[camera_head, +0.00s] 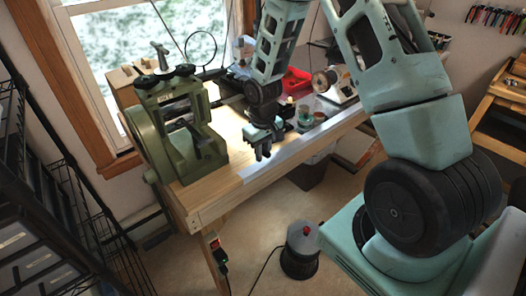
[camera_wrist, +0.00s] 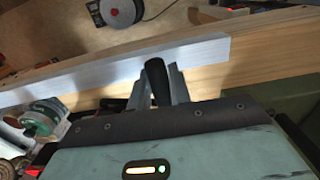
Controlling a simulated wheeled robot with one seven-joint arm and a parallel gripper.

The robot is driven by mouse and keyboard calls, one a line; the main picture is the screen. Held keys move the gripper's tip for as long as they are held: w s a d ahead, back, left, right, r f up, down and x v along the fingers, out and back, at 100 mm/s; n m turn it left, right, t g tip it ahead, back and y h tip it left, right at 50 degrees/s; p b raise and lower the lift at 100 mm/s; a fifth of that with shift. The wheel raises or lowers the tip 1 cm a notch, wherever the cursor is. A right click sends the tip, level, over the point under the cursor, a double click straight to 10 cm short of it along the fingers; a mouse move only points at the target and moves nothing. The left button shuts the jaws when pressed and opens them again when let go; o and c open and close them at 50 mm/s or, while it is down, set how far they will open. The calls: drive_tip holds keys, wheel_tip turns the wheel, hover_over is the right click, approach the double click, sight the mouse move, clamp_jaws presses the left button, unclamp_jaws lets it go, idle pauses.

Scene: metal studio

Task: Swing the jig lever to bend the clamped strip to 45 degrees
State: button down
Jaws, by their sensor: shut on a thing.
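My gripper (camera_head: 262,152) points down over the front part of the wooden bench, right of a green machine (camera_head: 182,130). In the wrist view, my gripper (camera_wrist: 165,88) is shut on a dark, rounded handle (camera_wrist: 157,80), which looks like the lever's grip. A long pale grey metal bar (camera_wrist: 110,68) lies along the bench just beyond the fingers. It shows in the head view as a pale band (camera_head: 285,157) near the bench's front edge. My arm and gripper hide much of the jig. I cannot make out the clamped strip or its bend angle.
The wooden bench (camera_head: 222,187) carries a red tray (camera_head: 296,80), a spool (camera_head: 325,80) and a greenish jar (camera_head: 305,115) behind and right of my gripper. A dark canister (camera_head: 300,252) stands on the floor. Black wire shelving (camera_head: 75,210) is at left.

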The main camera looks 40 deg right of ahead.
drive_tip(key=shift+a+r+p, duration=0.25)
drive_tip(key=shift+r+p, duration=0.15)
drive_tip(key=shift+r, duration=0.15)
drive_tip(key=shift+a+r+p, duration=0.2)
drive_tip(key=shift+r+p, duration=0.15)
drive_tip(key=shift+r, duration=0.15)
drive_tip(key=shift+a+r+p, duration=0.25)
drive_tip(key=shift+r+p, duration=0.6)
drive_tip(key=shift+r, duration=0.25)
drive_tip(key=shift+r+p, duration=0.8)
drive_tip(key=shift+r, duration=0.2)
drive_tip(key=shift+r, duration=0.1)
